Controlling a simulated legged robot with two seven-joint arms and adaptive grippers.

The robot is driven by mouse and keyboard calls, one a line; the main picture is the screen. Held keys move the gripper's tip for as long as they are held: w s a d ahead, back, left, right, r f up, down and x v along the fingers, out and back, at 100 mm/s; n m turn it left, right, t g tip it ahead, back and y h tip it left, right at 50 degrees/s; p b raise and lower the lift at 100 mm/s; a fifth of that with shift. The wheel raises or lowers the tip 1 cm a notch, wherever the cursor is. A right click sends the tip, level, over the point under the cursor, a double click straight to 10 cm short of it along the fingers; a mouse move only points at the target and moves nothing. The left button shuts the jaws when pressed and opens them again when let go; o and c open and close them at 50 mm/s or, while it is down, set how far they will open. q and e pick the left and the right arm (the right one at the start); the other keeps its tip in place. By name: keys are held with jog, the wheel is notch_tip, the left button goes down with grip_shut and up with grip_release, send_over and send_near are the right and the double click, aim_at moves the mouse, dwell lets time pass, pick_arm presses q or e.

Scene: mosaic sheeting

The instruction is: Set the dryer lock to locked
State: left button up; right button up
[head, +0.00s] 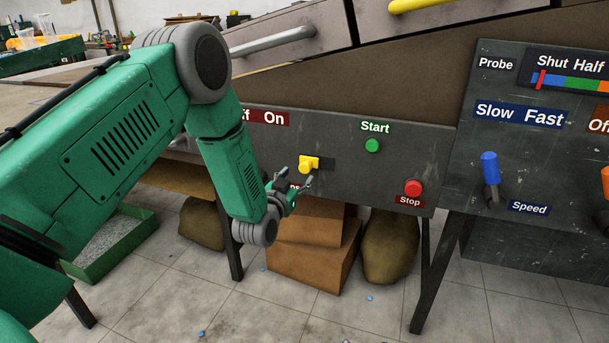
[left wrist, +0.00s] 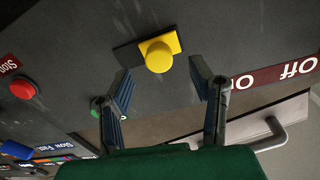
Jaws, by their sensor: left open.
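A yellow knob (head: 309,164) sits on the grey panel, at the left end of a dark slot plate (head: 327,164). The small label under it is mostly hidden by my gripper, so I cannot read whether it names the dryer lock. In the left wrist view the yellow knob (left wrist: 159,56) is seen nearly end-on, with the dark plate (left wrist: 129,53) reaching left of it. My left gripper (head: 300,181) is open and empty, just below and in front of the knob. In the left wrist view its fingertips (left wrist: 159,72) stand apart on either side of the knob's line, without visible contact.
A green Start button (head: 373,145) and a red Stop button (head: 413,188) are right of the knob. A partly hidden Off/On label (head: 270,117) is above left. A blue Speed lever (head: 490,168) stands farther right. Boxes (head: 310,264) and sacks lie below the panel.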

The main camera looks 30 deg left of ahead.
aim_at(304, 169)
pick_arm(q)
jog(key=shift+w+a+b, duration=0.25)
jog(key=shift+w+b, duration=0.1)
jog(key=shift+w, duration=1)
jog(key=shift+w+a+b, duration=0.2)
jog(key=shift+w+b, duration=0.15)
jog(key=shift+w, duration=1)
grip_shut()
